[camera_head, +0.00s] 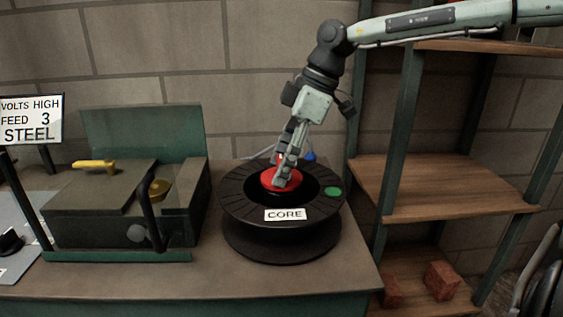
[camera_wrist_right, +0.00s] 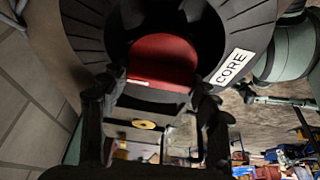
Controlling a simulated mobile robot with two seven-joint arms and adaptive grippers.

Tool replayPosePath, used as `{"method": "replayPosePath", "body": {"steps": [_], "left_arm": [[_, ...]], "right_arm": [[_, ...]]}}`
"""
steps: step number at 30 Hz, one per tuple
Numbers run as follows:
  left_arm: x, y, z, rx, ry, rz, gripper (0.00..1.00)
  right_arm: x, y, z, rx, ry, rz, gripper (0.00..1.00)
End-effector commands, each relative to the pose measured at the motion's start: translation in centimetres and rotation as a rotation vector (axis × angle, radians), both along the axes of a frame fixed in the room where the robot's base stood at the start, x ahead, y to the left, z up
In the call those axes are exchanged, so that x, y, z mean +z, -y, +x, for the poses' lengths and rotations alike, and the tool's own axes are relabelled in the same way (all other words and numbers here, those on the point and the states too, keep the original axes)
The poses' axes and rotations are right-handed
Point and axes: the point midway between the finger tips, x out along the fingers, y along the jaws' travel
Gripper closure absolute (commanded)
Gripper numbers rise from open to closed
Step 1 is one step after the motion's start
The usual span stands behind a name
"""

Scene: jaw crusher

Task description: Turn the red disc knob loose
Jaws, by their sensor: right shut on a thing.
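The red disc knob (camera_head: 279,181) sits in the middle of the black round core unit (camera_head: 240,211), which carries a white CORE label. My right gripper (camera_head: 286,178) comes down from above and is shut on the red disc knob, with its fingers across the top of the knob. In the right wrist view the red knob (camera_wrist_right: 164,60) shows between the two dark fingers (camera_wrist_right: 160,88), inside the black ring. The fingers hide part of the knob's edge in the head view. My left gripper is not in view.
A green-edged machine box (camera_head: 100,222) with a yellow handle (camera_head: 95,164) stands left on the bench. A sign (camera_head: 30,120) reads VOLTS HIGH FEED 3 STEEL. Wooden shelves (camera_head: 440,187) stand right, with reddish blocks (camera_head: 441,281) low down. The front bench strip (camera_head: 200,280) is clear.

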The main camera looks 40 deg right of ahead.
Motion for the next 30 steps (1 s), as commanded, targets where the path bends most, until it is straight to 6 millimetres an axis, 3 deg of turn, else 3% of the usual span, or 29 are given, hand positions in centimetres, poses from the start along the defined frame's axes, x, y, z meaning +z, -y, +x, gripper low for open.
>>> {"method": "replayPosePath", "body": {"steps": [16, 30], "left_arm": [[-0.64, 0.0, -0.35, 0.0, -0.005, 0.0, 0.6], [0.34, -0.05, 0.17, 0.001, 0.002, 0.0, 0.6]], "right_arm": [[-0.3, -0.01, -0.03, 0.0, -0.001, 0.0, 0.68], [-0.26, 0.03, -0.1, 0.083, -0.008, 0.0, 0.67]]}}
